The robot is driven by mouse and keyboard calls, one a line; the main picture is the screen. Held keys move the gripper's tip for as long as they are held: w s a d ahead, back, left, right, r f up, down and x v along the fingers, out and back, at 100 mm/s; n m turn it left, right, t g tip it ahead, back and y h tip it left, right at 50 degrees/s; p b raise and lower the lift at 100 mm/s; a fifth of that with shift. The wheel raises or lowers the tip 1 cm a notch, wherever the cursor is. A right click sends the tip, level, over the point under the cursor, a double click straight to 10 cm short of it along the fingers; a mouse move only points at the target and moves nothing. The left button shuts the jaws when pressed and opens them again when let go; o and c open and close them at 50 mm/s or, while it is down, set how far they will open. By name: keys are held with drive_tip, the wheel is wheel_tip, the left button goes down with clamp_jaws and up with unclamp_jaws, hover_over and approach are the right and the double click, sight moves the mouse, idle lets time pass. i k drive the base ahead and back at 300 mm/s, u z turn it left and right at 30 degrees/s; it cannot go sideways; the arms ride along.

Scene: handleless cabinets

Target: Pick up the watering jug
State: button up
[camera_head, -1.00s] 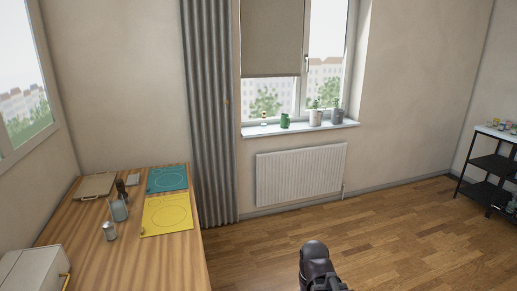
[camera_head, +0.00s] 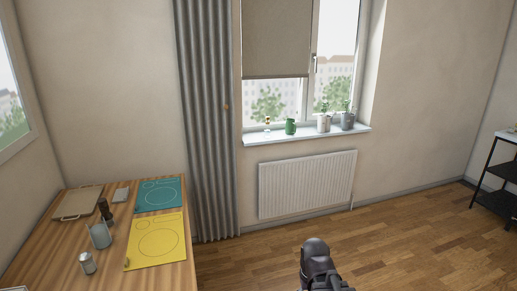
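A small green jug (camera_head: 290,127) stands upright on the white windowsill (camera_head: 310,134), left of two potted plants. It looks most like the watering jug. A grey-blue jug-like vessel (camera_head: 100,236) also stands on the wooden table at the left. A dark end part of my own arm (camera_head: 316,262) shows at the bottom centre, well below and in front of the sill, apart from both vessels. No fingertips can be made out, so whether my gripper is open or shut does not show.
The wooden table (camera_head: 60,262) at left holds yellow (camera_head: 155,259) and teal (camera_head: 158,194) mats, a board and small containers. A radiator (camera_head: 306,184) hangs below the sill. A black shelf (camera_head: 490,199) stands at right. The wooden floor (camera_head: 410,240) between is clear.

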sight(290, 125)
drive_tip(key=i, duration=3.85)
drive_tip(key=u, duration=1.4)
